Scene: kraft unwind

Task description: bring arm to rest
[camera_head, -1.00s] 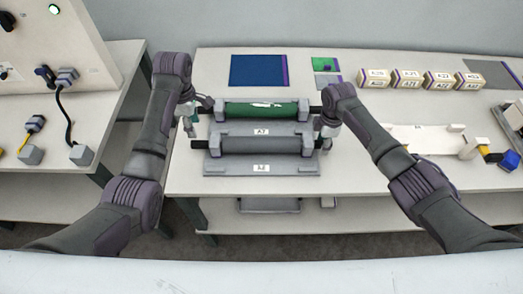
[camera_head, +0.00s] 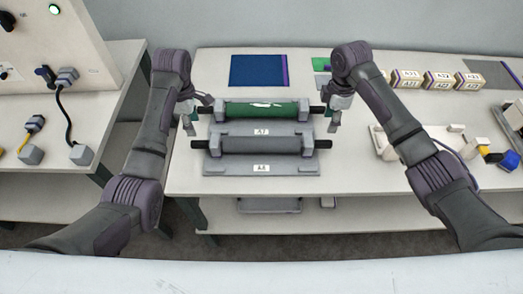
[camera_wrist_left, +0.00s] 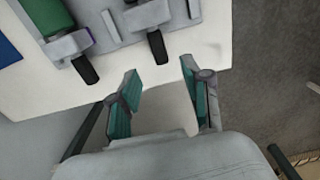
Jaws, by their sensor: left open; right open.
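My left gripper (camera_head: 189,116) is at the left ends of the two rollers, beside the rack. In the left wrist view my left gripper (camera_wrist_left: 160,88) is open, with nothing between its teal-padded fingers. Two dark roller ends (camera_wrist_left: 84,68) lie just beyond the fingertips there. My right gripper (camera_head: 334,118) is open by the right end of the green roller (camera_head: 262,108); its fingers are small and partly hidden by the wrist. The green roller rests in the grey rack (camera_head: 215,168), behind a dark grey roller (camera_head: 262,145).
A blue sheet (camera_head: 257,70) lies behind the rack. Several labelled boxes (camera_head: 437,80) stand at the back right, with a white fixture (camera_head: 390,143) in front. A panel with plugs and cables (camera_head: 66,76) stands on the left bench.

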